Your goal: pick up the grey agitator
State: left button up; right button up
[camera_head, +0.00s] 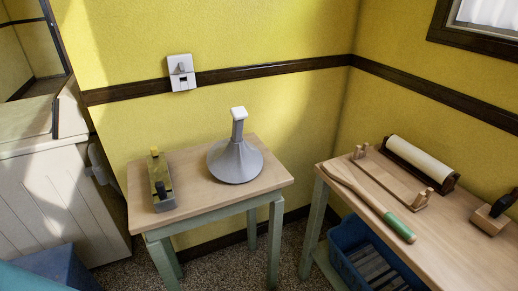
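The grey agitator (236,160) stands upright on the small wooden-topped table (218,199) in the middle of the view. It has a wide cone-shaped base and a narrow post with a pale, nearly white cap on top. Nothing touches it. Neither of my grippers shows in the head view, so I cannot see their state.
A yellow and grey block-like object (161,184) stands left of the agitator on the same table. The right-hand bench (465,250) holds a white roller (419,159), a green-handled wooden tool (369,201) and a wooden rack. A blue crate (345,262) sits below.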

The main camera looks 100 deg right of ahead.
aim_at(235, 160)
jog(key=z, duration=3.25)
